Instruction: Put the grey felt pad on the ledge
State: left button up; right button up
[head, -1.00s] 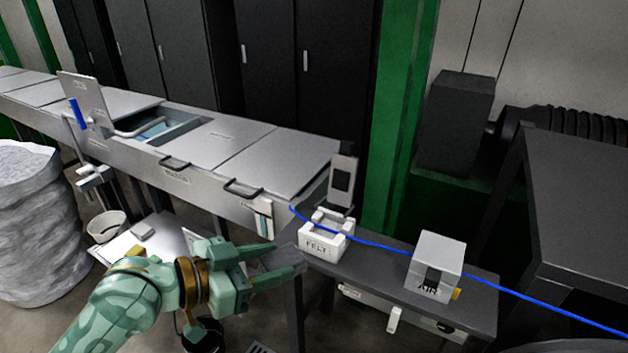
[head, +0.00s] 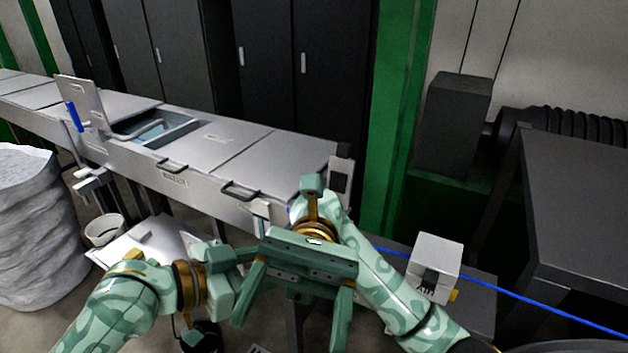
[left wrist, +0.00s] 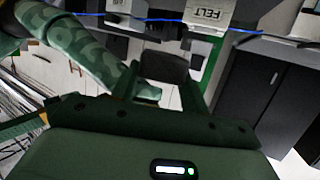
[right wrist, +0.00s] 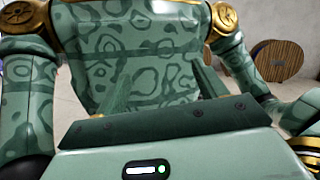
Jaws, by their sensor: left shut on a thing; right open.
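My left gripper (left wrist: 162,84) is shut on a dark grey, round-cornered piece that looks like the felt pad (left wrist: 165,68), seen between its fingers in the left wrist view. In the head view the left gripper's tips and the pad are hidden behind my right gripper (head: 292,325). The right gripper is open and empty, its fingers spread and pointing down toward the viewer. A white holder marked FELT (left wrist: 208,14) shows upside down in the left wrist view; in the head view my right arm covers it. I cannot tell which surface is the ledge.
A white AIR box (head: 435,262) stands on the dark narrow bench (head: 478,298). A blue cable (head: 530,299) runs across there to the right. A long grey tank with lids (head: 215,140) lies behind. A white sack stack (head: 35,225) stands at left.

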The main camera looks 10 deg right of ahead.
pick_arm(q)
jog(key=shift+w+a, duration=0.1)
jog(key=shift+a, duration=0.15)
pick_arm(e)
jog(key=w+a+m+t, duration=0.4)
jog(key=w+m+t, duration=0.15)
jog(key=t, duration=0.35)
pick_arm(q)
jog(key=shift+d, duration=0.3)
jog(key=shift+a, duration=0.15)
pick_arm(e)
jog(key=w+d+m+t+h, duration=0.1)
jog(key=w+d+m+t, duration=0.25)
jog(key=w, duration=0.35)
jog(key=w+d+m+t+h, duration=0.1)
jog(key=w+d+m+t, duration=0.1)
jog(key=w+d+t, duration=0.45)
jog(key=shift+g, duration=0.7)
jog(key=x, duration=0.4)
jog(key=w+a+x, duration=0.1)
jog(key=x, duration=0.3)
jog(key=a+x, duration=0.1)
jog(key=x, duration=0.3)
jog(key=shift+w+r, duration=0.25)
